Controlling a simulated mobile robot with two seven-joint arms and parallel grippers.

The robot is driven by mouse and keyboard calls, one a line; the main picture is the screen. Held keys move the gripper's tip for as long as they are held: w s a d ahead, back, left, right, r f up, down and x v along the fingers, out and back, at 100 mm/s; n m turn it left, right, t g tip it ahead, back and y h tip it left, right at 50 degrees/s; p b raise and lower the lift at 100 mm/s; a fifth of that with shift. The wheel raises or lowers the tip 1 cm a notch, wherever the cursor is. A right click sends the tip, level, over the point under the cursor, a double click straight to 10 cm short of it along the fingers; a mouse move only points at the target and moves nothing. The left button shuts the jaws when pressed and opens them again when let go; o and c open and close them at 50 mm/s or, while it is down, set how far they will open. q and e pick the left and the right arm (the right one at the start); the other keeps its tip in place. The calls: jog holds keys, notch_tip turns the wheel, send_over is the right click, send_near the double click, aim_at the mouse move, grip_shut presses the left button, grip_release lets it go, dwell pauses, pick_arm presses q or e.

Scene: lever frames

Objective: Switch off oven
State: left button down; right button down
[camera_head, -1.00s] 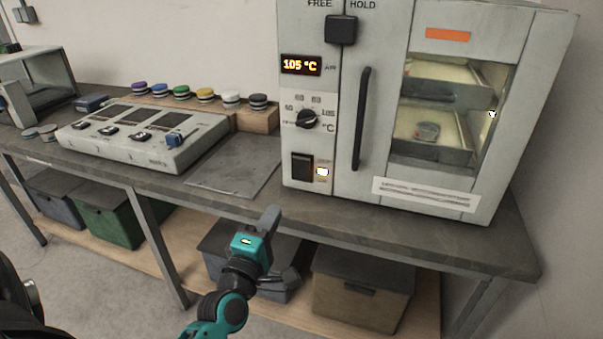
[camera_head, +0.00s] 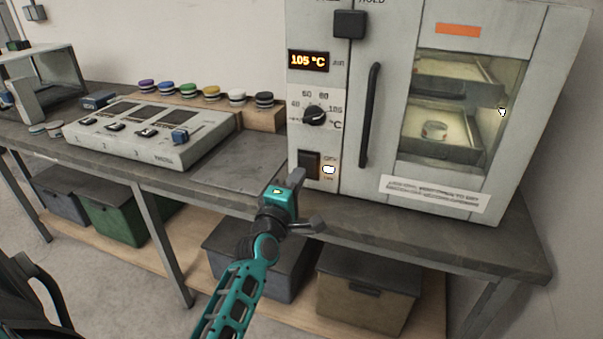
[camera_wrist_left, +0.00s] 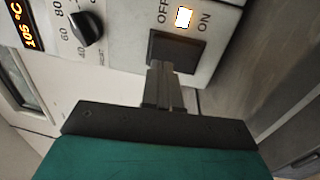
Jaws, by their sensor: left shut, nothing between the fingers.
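The oven (camera_head: 400,205) stands on the bench at the right, with its door shut and its display (camera_head: 308,61) reading 105 °C. Its dark power switch (camera_head: 308,165) is low on the control panel, beside a lit white lamp (camera_head: 329,169). In the left wrist view the switch (camera_wrist_left: 176,49) sits by OFF and ON labels, with the lamp (camera_wrist_left: 184,17) lit. My left gripper (camera_head: 297,178) is shut and empty, just in front of the switch. In the wrist view its fingertips (camera_wrist_left: 161,68) overlap the switch's edge; I cannot tell whether they touch. My right gripper is out of view.
A temperature knob (camera_head: 314,115) is above the switch, and a black door handle (camera_head: 369,115) is to its right. A multi-position balance-like console (camera_head: 150,145) and a wooden rack of coloured discs (camera_head: 262,118) stand to the left. Lidded boxes (camera_head: 368,290) sit on the lower shelf.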

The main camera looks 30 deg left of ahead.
aim_at(306, 162)
pick_arm(q)
jog(key=x, duration=0.3)
jog(key=shift+w+b, duration=0.1)
jog(key=shift+b, duration=0.25)
